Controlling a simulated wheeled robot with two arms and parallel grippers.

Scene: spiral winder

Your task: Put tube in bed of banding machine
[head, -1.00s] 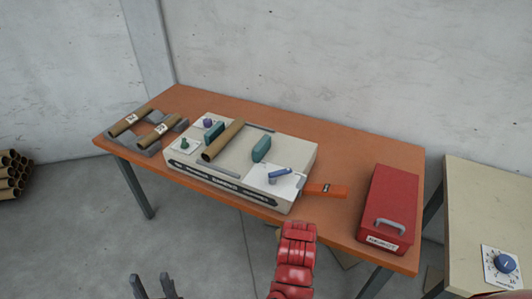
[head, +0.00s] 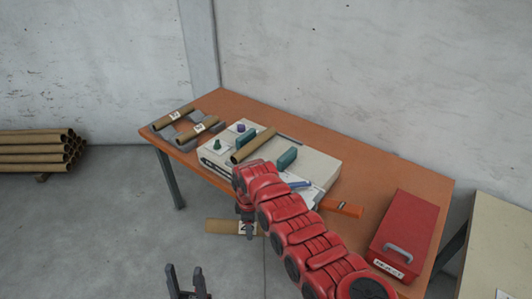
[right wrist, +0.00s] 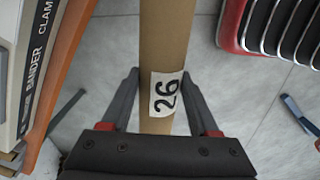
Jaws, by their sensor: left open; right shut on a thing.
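The banding machine (head: 322,166) is a beige box on the orange table, partly hidden by my right arm. A brown tube (head: 253,146) lies across its top, with teal blocks (head: 287,157) to either side. My right gripper (head: 247,222) is in front of the machine, below the table top, shut on a tube (head: 222,226) labelled 26. In the right wrist view this tube (right wrist: 163,50) stands between the fingers (right wrist: 163,88), with the machine at the left edge. My left gripper (head: 187,279) is open and empty at the bottom of the head view.
Two tubes (head: 175,117) rest on grey holders (head: 182,136) at the table's left end. A red box (head: 412,232) stands at the right. An orange lever (head: 341,208) sticks out from the machine. Tubes are stacked (head: 38,148) on the floor at far left.

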